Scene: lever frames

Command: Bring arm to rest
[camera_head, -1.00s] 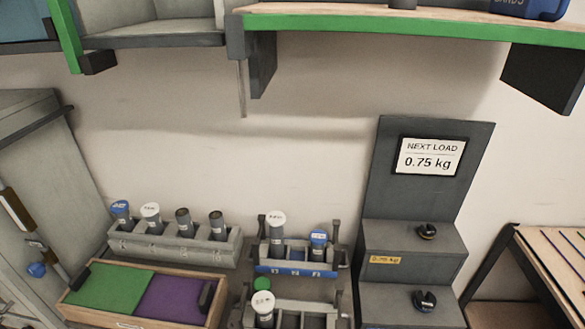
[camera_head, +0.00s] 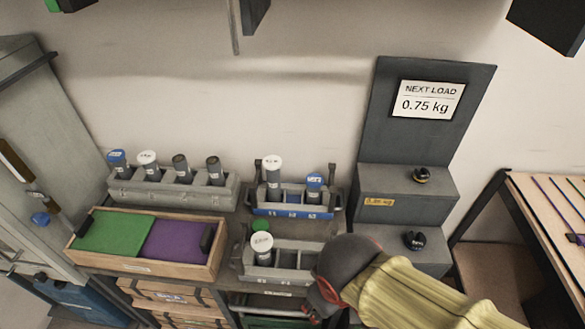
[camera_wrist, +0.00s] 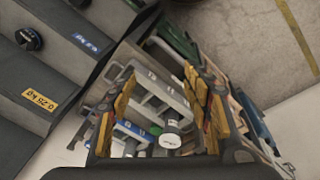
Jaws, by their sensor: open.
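My arm shows in the head view at the lower right, as a dark grey rounded joint and a yellow sleeved link. It covers part of the bench front and the right end of the front rack. My gripper (camera_wrist: 160,108) is in the wrist view, with orange-padded fingers spread apart and nothing held between them. Through the gap I see the racks, with a white-capped cylinder (camera_wrist: 169,139) beyond the fingers. The fingertips are not distinguishable in the head view.
A stepped grey stand (camera_head: 408,193) with dark knobs and a "NEXT LOAD 0.75 kg" sign (camera_head: 427,101) stands right of the racks (camera_head: 175,194). A wooden tray (camera_head: 150,265) with green and purple mats is at left. A side table (camera_head: 540,205) stands at right. Shelf parts hang above.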

